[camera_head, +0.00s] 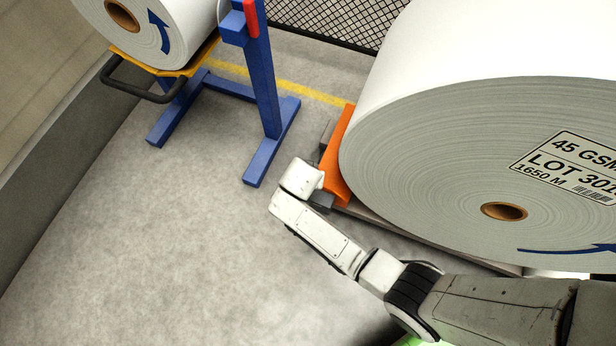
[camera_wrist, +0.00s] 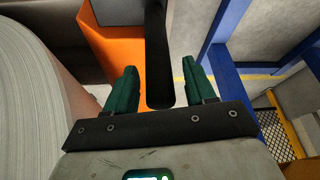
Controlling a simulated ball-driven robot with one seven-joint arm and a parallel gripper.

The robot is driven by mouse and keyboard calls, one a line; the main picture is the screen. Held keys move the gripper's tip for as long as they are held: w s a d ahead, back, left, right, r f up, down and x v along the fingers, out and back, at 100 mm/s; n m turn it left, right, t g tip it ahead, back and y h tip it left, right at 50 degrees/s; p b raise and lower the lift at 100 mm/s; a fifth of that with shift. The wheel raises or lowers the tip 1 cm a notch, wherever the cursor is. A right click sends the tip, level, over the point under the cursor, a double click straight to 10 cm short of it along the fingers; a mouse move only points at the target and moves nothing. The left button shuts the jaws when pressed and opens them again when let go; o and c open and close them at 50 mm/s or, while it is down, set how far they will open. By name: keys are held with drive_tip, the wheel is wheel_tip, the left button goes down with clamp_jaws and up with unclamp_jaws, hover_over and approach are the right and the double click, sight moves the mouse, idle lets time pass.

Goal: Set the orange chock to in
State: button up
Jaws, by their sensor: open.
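The orange chock (camera_head: 336,160) stands upright against the left side of the big white paper roll (camera_head: 430,130). In the wrist view the chock (camera_wrist: 113,48) is at the upper left, beside the roll's edge. A thick black bar (camera_wrist: 157,45) runs down from the top there, beside the chock. My gripper (camera_wrist: 159,72) is open, with a green finger on either side of the bar's lower end. In the head view my wrist is close to the chock's near end, and the fingers are hidden.
A blue stand (camera_head: 265,90) with a red part rises left of the chock. A smaller white roll (camera_head: 150,25) rests on a yellow cradle with a black handle at the upper left. A mesh fence (camera_head: 320,22) is behind. The grey floor (camera_head: 150,240) at left is clear.

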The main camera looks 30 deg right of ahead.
drive_tip(key=shift+x, duration=0.9)
clamp_jaws()
